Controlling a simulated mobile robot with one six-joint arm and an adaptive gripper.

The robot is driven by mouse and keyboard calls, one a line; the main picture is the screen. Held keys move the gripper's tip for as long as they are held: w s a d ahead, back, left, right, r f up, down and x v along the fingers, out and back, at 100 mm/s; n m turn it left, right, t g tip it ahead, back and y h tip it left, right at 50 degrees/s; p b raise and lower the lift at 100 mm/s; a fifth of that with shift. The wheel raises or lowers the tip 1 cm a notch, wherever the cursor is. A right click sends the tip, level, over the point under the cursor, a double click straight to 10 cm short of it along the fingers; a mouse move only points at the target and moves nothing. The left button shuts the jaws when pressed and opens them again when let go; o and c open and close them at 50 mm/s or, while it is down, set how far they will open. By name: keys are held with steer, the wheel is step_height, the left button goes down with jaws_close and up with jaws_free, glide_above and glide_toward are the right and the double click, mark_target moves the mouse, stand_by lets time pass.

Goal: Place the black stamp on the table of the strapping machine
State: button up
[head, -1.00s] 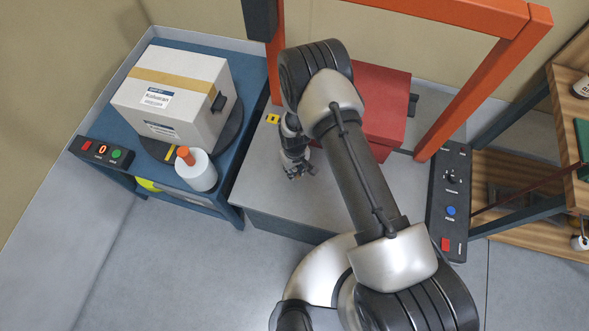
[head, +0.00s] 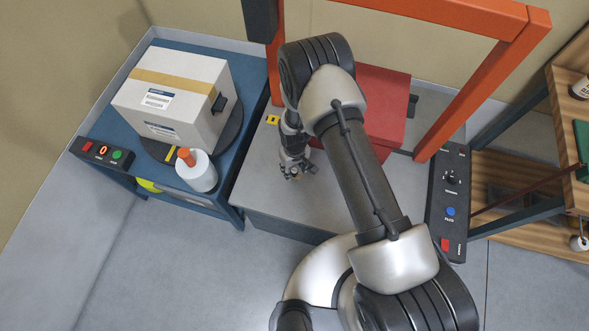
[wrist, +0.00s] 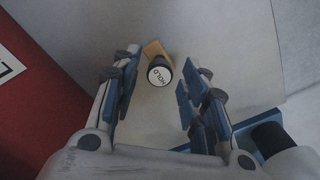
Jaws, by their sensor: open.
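The black stamp (wrist: 160,72), with a round white top reading HOLD and a tan part beside its head, shows between my fingers in the wrist view. It appears to stand on the pale grey table of the strapping machine (head: 262,190). My gripper (wrist: 158,92) is open around the stamp, with a gap on both sides. In the head view my gripper (head: 296,174) is low over the left part of that table; the stamp cannot be made out clearly there.
A red box (head: 385,115) lies on the machine table behind my arm, under the orange frame (head: 470,95). At left, a blue bench (head: 240,100) holds a white carton (head: 185,95) and a white bottle (head: 198,173). A control panel (head: 450,200) borders the table's right.

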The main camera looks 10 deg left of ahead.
step_height(320, 180, up, 10)
steer(key=p, duration=0.2)
step_height(320, 180, up, 15)
steer(key=m+t, duration=0.1)
steer(key=m, duration=0.1)
glide_above(295, 171)
steer(key=w+d, duration=0.3)
steer(key=w, duration=0.1)
steer(key=s+d+r+m+t, duration=0.1)
steer(key=d+r, duration=0.2)
steer(key=r, duration=0.4)
steer(key=s+d+r, duration=0.1)
steer(key=d+r, duration=0.2)
steer(key=r, duration=0.4)
steer(key=s+d+r+m+t, duration=0.1)
steer(key=s+d+r, duration=0.25)
steer(key=r, duration=0.25)
steer(key=s+d+r+m, duration=0.1)
steer(key=s+d+r, duration=0.2)
steer(key=s+r, duration=0.25)
steer(key=s+d+r+m, duration=0.1)
steer(key=s+d+r, duration=0.1)
steer(key=s, duration=0.3)
steer(key=s+d+r+m+t, duration=0.1)
steer(key=s+d+r, duration=0.1)
steer(key=s, duration=0.4)
steer(key=shift+s+d+r+t, duration=0.2)
steer(key=shift+s+d+t, duration=0.1)
steer(key=shift+d, duration=0.1)
steer(key=shift+w, duration=0.1)
